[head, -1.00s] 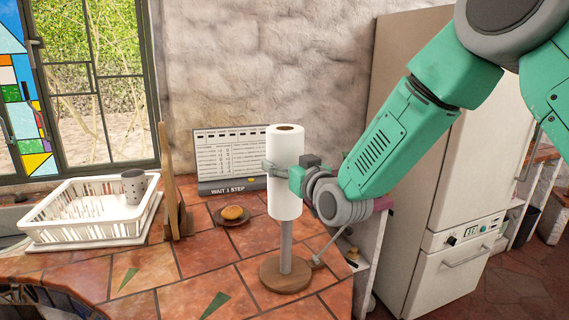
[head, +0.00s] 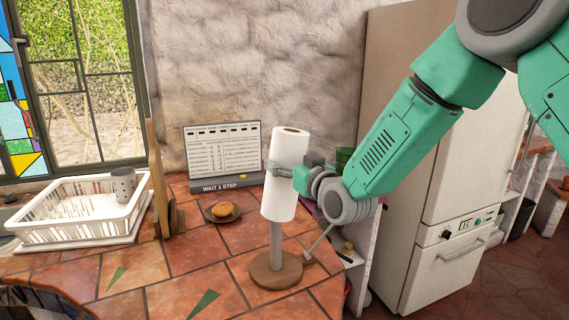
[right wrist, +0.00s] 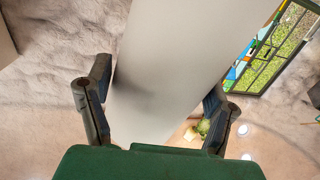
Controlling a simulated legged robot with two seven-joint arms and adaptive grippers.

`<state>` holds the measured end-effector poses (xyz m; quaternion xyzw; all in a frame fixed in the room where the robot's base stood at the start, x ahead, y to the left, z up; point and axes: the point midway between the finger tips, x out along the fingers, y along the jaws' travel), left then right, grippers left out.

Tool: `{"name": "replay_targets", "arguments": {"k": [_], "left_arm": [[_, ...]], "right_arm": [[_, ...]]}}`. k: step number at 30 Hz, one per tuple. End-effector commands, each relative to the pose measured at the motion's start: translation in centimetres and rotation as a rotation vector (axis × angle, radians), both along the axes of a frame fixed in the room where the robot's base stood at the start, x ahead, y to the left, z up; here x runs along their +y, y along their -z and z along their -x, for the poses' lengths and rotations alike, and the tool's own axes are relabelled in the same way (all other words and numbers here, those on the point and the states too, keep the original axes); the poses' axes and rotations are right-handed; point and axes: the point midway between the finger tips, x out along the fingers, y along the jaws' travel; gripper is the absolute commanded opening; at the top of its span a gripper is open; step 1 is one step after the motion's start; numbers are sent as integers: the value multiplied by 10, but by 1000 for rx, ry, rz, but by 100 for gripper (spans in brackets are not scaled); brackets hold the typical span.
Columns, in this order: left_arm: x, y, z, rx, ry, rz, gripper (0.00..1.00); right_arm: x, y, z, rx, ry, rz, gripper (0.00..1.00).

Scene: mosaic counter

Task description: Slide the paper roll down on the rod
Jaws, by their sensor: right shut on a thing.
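The white paper roll (head: 286,190) stands around the upper part of the rod (head: 276,238), leaning a little to the right at its top. Bare rod shows between the roll's lower end and the round wooden base (head: 265,277); the rod inside the roll is hidden. My right gripper (head: 279,169) is shut on the roll from the right, at about its upper middle. In the right wrist view, the roll (right wrist: 175,70) fills the space between the two dark fingers (right wrist: 155,105). My left gripper is not in view.
A plate (head: 236,217) with a bun (head: 222,211) lies left of the roll. A calendar board (head: 222,186) stands behind, a wooden board (head: 156,175) and white dish rack (head: 85,205) farther left. The fridge (head: 415,200) is at right. Tiles in front of the plate are mostly clear.

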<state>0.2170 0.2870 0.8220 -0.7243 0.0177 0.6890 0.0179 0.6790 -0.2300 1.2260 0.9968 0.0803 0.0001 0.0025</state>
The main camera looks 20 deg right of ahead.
Motion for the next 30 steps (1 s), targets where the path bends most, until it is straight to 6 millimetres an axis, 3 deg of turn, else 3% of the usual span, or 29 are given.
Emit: {"name": "replay_targets", "arguments": {"k": [30], "left_arm": [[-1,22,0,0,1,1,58]], "right_arm": [[18,25,5,-1,-1,2,26]]}}
